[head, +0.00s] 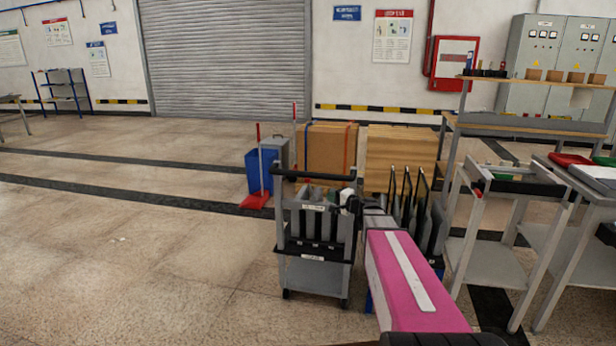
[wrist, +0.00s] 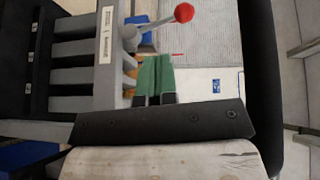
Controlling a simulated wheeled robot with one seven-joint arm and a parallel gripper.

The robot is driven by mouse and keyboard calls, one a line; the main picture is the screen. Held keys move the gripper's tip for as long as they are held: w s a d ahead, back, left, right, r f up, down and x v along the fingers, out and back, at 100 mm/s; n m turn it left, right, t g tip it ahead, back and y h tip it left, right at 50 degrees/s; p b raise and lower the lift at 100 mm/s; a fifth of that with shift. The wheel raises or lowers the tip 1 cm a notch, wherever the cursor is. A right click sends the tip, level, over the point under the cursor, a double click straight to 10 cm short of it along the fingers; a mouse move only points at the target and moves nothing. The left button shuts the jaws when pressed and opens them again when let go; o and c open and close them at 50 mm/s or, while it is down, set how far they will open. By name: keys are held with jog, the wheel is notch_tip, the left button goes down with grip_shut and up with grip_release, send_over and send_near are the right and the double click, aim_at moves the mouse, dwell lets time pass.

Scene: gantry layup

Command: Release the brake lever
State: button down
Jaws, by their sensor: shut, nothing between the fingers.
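The brake lever (wrist: 155,24), a grey rod with a red ball knob (wrist: 184,12), shows at the top of the wrist view beside the grey slotted part of the cart. My gripper (wrist: 156,57) has green fingers lying together, shut and empty. Its tips are just below the lever in the picture; I cannot tell whether they touch it. In the head view the grey cart (head: 314,277) with a black handle stands at the end of my pink arm. The lever cannot be made out there.
A rack with black dividers (head: 437,228) stands right of the cart, with grey benches (head: 485,262) further right. Cardboard (head: 326,150), wooden boards (head: 400,155) and a blue bin (head: 256,175) are behind.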

jog(key=s+a+f+n+g+h, duration=0.2)
jog(key=s+a+f+n+g, duration=0.15)
jog(key=s+f, duration=0.3)
jog(key=s+a+f+n+g+h, duration=0.1)
jog(key=s+a+f+n+g, duration=0.15)
jog(key=s+f+g, duration=0.45)
jog(key=s+d+f+n+g+h, duration=0.1)
jog(key=s+d+f+h, duration=0.1)
jog(key=s, duration=0.5)
jog(key=s+d+f+n+g+h, duration=0.1)
jog(key=s+d+f+n+h, duration=0.1)
jog(key=s+h, duration=0.4)
jog(key=shift+s+d+f+g, duration=0.35)
jog(key=shift+s+d+f, duration=0.2)
jog(key=shift+d, duration=0.5)
